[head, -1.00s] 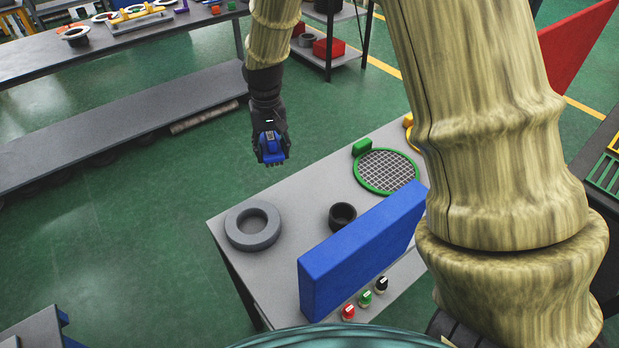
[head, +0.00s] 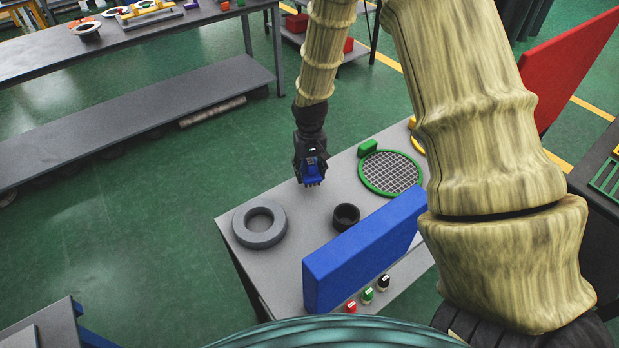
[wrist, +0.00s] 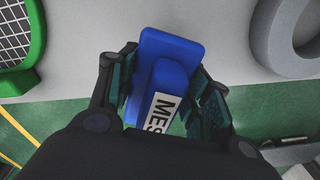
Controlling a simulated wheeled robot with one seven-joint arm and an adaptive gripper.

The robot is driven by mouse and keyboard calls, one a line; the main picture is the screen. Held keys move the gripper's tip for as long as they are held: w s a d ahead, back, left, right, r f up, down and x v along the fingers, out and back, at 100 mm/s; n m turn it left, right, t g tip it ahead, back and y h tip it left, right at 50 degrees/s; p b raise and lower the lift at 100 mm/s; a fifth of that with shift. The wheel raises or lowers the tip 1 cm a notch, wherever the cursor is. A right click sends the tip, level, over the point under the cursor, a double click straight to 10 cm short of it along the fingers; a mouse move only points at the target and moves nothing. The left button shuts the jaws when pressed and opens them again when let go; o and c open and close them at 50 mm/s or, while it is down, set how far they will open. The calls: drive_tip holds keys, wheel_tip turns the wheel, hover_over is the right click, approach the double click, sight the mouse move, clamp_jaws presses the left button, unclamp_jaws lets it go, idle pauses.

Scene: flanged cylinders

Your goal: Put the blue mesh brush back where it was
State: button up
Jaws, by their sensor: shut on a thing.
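The blue mesh brush (wrist: 170,65) is between the fingers of my gripper (wrist: 165,85) in the wrist view. Its white label, partly hidden, reads "MES". In the head view my gripper (head: 311,178) holds the blue brush (head: 312,168) with its bristles down, above the far left edge of the grey table (head: 290,260). Nothing on the table visibly touches the brush. The green-rimmed mesh sieve (head: 391,172) lies on the table to the right of my gripper. It also shows at the left of the wrist view (wrist: 20,45).
A grey ring (head: 259,223) and a dark cup (head: 345,216) stand near my gripper. A tall blue panel (head: 362,255) stands along the near side, with red, green and black knobs before it. A green block (head: 367,147) is at the sieve's rim.

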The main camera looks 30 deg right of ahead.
sight(310, 160)
drive_tip(key=shift+s+f+p, duration=0.1)
drive_tip(key=shift+f+p, duration=0.2)
drive_tip(key=shift+f, duration=0.35)
drive_tip(key=shift+f+p, duration=0.4)
drive_tip(key=shift+f, duration=1)
drive_tip(key=shift+f, duration=0.2)
drive_tip(key=o, duration=1.1)
drive_tip(key=shift+r, duration=0.1)
drive_tip(key=shift+o, duration=0.2)
drive_tip(key=shift+r, duration=0.1)
drive_tip(key=shift+r+b, duration=2.15)
drive_tip(key=shift+r, duration=3.9)
drive_tip(key=shift+f, duration=0.1)
drive_tip(key=shift+f+p, duration=2.1)
drive_tip(key=shift+f, duration=3.75)
